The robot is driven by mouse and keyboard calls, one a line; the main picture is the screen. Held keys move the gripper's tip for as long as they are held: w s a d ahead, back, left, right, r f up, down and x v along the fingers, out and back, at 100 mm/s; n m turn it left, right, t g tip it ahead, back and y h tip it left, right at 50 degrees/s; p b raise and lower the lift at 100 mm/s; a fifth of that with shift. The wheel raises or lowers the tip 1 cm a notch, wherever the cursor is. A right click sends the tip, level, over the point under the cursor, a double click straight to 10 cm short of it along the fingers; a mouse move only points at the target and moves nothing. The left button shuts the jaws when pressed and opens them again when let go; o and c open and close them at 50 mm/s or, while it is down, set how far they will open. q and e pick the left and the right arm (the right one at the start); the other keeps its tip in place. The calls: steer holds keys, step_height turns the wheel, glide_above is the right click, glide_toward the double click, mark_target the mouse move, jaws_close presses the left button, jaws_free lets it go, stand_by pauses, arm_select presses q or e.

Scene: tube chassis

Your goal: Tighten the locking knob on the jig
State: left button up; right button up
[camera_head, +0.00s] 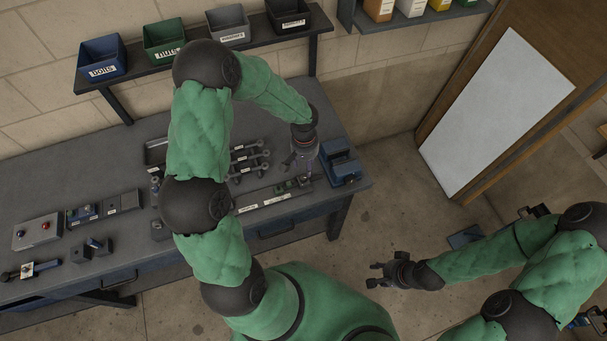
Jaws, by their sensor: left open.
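A small dark jig with a green part (284,187) lies near the front right of the grey workbench (100,180). My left gripper (300,173) is open and points down just above the right end of this jig. The locking knob is too small and too close to the fingers to make out, and I cannot tell whether the fingers touch it. My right gripper (373,274) is over the floor in front of the bench, with its fingers apart and nothing between them.
A blue vise-like block (342,162) stands just right of my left gripper. Several wrenches (248,160) lie to the left. Labelled bins (165,38) stand on a shelf behind. A whiteboard (495,112) leans right.

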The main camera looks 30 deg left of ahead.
mark_target(303, 178)
arm_select(q)
steer(key=f, duration=0.6)
steer(key=a+f, duration=0.1)
steer(key=f, duration=0.2)
steer(key=shift+w+f, duration=0.25)
steer(key=shift+f, duration=0.15)
jaws_close()
